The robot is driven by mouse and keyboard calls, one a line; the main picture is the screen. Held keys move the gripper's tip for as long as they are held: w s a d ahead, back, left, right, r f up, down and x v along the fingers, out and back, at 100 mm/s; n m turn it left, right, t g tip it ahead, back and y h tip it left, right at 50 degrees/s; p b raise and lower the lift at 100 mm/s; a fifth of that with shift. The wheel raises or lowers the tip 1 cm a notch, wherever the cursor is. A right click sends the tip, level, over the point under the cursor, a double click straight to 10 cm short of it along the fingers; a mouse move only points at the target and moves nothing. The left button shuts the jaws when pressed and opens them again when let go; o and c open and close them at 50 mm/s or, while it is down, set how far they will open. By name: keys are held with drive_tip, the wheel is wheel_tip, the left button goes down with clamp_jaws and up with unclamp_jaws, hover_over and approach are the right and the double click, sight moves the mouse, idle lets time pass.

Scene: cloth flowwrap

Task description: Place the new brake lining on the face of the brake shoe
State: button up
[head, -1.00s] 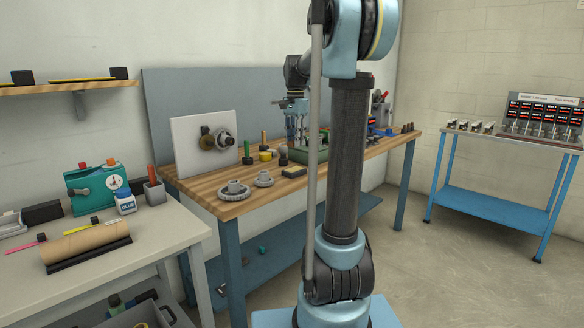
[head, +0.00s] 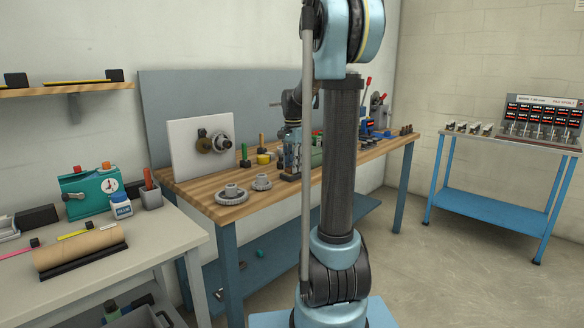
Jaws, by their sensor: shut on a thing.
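My gripper (head: 290,170) is low over the front part of the wooden bench, just right of the two grey gear-like parts. It is shut on a small dark piece (head: 290,178) at its tips. The piece is too small here to tell its shape, or whether it is the brake lining. I cannot pick out the brake shoe for certain; my arm column hides part of the bench.
Two grey toothed parts (head: 231,195) and (head: 261,182) lie on the wooden bench (head: 215,212). A white upright panel (head: 198,150) with round parts stands behind. Left is a pale table (head: 150,238) with a cardboard tube (head: 78,250). A blue-framed table (head: 490,195) stands at right.

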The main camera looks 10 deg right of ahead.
drive_tip(key=shift+f, duration=0.15)
drive_tip(key=o, duration=1.1)
drive_tip(key=shift+c, duration=0.2)
wheel_tip(320, 180, up, 12)
drive_tip(key=s+f+n+t, duration=0.1)
drive_tip(key=s+f+n, duration=0.3)
drive_tip(key=s, duration=0.6)
drive_tip(key=s+f+n, duration=0.2)
drive_tip(key=s+f, duration=0.4)
drive_tip(key=s, duration=0.5)
drive_tip(key=s+f+n+t, duration=0.1)
drive_tip(key=s+f+n, duration=0.4)
drive_tip(key=s+f, duration=0.9)
drive_tip(key=shift+f, duration=0.6)
